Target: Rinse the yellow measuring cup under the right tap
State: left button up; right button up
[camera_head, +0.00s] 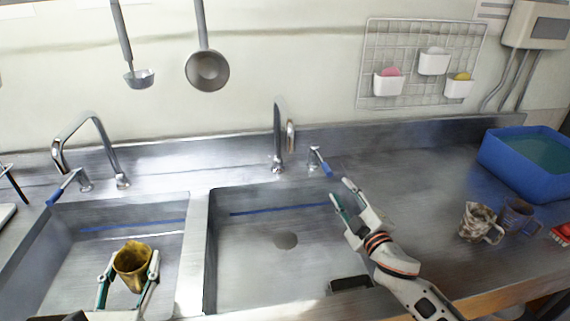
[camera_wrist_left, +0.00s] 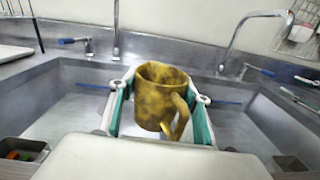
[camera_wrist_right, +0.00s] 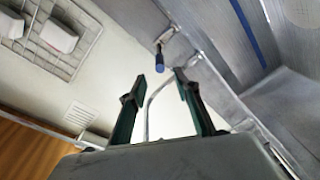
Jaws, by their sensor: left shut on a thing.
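The yellow measuring cup (camera_head: 132,262), mottled yellow-brown with a handle, is held by my left gripper (camera_head: 128,280) over the left basin. It also shows upright between the fingers in the left wrist view (camera_wrist_left: 162,95), its handle toward the camera. My right gripper (camera_head: 343,197) is open and empty, over the right edge of the right basin. The right tap (camera_head: 280,135) rises behind the right basin. Its blue-tipped lever (camera_head: 321,162) is just beyond my right gripper; in the right wrist view the lever (camera_wrist_right: 159,62) appears beyond the fingertips, apart from them.
The left tap (camera_head: 85,125) has a blue lever (camera_head: 64,188). A divider (camera_head: 197,235) separates the basins. A patterned mug (camera_head: 474,222), a dark mug (camera_head: 515,215) and a blue tub (camera_head: 530,160) stand on the right counter. Ladles (camera_head: 207,70) hang above.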

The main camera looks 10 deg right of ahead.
aim_at(328, 169)
jog(key=w, duration=0.3)
jog(key=w+a, duration=0.1)
jog(key=w, duration=0.7)
jog(key=shift+w+a+b, duration=0.25)
jog(key=shift+a+b, duration=0.05)
jog(key=shift+a, duration=0.05)
grip_shut()
jog(key=shift+d, duration=0.15)
